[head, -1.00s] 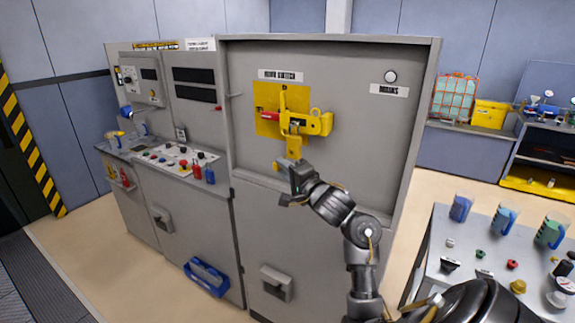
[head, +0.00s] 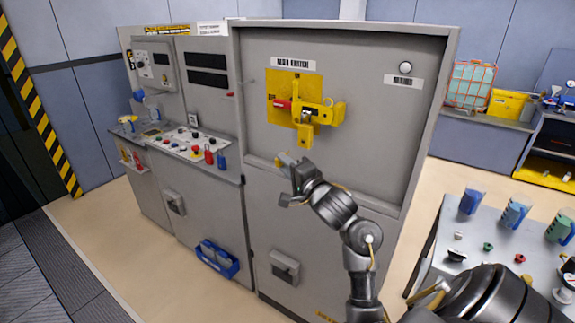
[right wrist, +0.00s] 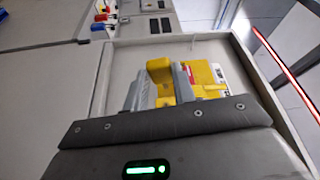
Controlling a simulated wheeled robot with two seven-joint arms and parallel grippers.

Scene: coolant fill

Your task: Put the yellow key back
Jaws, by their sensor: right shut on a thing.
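My right gripper (head: 286,164) is in front of the cabinet, below and left of the yellow main switch (head: 306,114). In the right wrist view the yellow key (right wrist: 159,70) stands between the two grey fingers (right wrist: 158,88). The yellow switch plate (right wrist: 203,78) shows behind it, partly hidden by a finger. My left gripper is not in view.
The grey cabinet (head: 345,130) has a raised frame around the switch panel. A control ledge (head: 190,142) with red and blue padlocks is at the left. A table (head: 480,225) with blue and green jugs stands at the right. A blue bin (head: 217,260) is low on the cabinet.

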